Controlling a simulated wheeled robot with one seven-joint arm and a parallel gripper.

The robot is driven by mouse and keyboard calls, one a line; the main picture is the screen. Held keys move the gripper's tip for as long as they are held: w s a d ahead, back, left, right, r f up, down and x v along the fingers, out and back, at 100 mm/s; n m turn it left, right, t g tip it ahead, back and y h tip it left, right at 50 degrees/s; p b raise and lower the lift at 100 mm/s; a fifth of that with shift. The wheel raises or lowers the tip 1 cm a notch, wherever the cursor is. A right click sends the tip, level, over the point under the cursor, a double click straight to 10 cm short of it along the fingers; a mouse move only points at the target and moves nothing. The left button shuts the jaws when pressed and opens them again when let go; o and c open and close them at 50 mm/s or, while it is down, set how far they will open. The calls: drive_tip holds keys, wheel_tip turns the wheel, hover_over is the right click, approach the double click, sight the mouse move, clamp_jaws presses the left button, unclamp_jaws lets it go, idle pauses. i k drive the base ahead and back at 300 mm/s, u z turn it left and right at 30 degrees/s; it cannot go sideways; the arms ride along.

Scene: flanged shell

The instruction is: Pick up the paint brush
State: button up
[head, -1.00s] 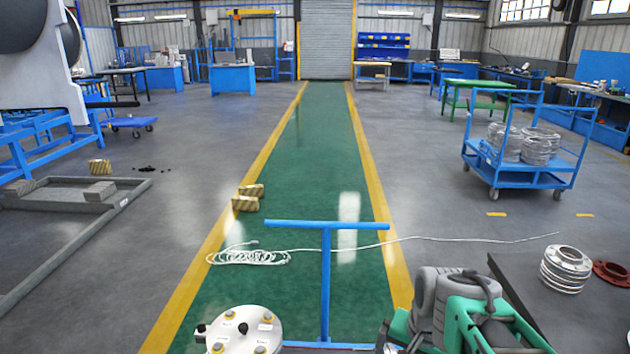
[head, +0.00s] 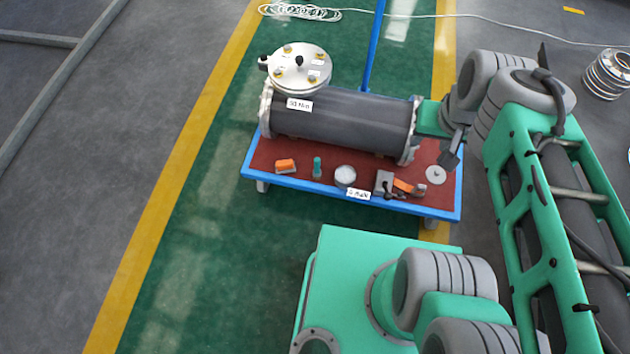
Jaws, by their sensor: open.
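I cannot single out the paint brush for sure; the items are too small. An orange block-like item (head: 286,166) lies at the left on the red top of the cart (head: 262,160). An orange and dark item (head: 405,187) lies near the right of its front edge, beside a small grey box (head: 384,182). My gripper (head: 450,154) is over the cart's right end, past the end of the grey cylinder, with its dark jaws open. It appears empty and is above and to the right of the orange and dark item.
A flanged grey cylinder (head: 340,120) with a round white lid (head: 300,70) fills the cart's back. A teal bottle (head: 317,167), a round tin (head: 345,176) and a pale disc (head: 436,174) stand along the front. A blue handle post (head: 373,45) rises behind.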

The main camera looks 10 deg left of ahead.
sight(316, 175)
drive_tip(key=u, duration=0.55)
drive_tip(key=i, duration=0.4)
drive_tip(key=u, duration=2.7)
drive_tip(key=i, duration=0.85)
drive_tip(key=z, duration=1.7)
